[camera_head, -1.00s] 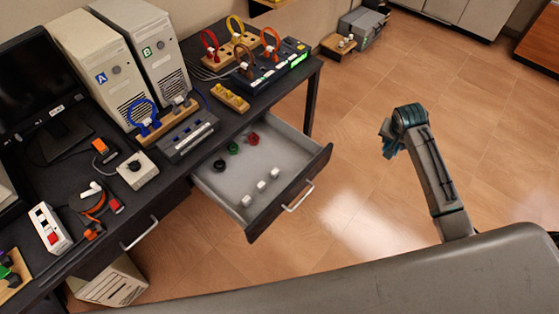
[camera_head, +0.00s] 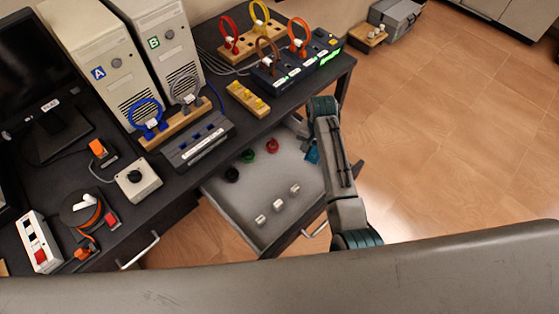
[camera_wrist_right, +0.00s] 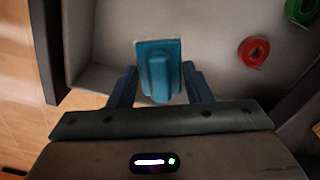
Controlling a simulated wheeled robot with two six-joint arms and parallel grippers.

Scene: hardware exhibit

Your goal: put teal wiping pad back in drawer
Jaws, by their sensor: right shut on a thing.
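The teal wiping pad (camera_wrist_right: 158,72) is between the fingers of my right gripper (camera_wrist_right: 160,88), which is shut on it. In the wrist view the pad shows over the light grey floor of the open drawer (camera_wrist_right: 110,35); I cannot tell whether it touches the floor. In the head view a bit of the pad (camera_head: 312,152) shows beside my right arm, over the right end of the drawer (camera_head: 245,208). My right arm hides most of that gripper and the drawer's right corner. My left gripper is not in view.
The drawer holds red (camera_head: 272,145), green (camera_head: 248,156) and black (camera_head: 231,174) coils at the back and several white pieces (camera_head: 278,204) near the front. The desk (camera_head: 200,165) above carries computers and cable blocks. Open floor (camera_head: 440,140) lies to the right.

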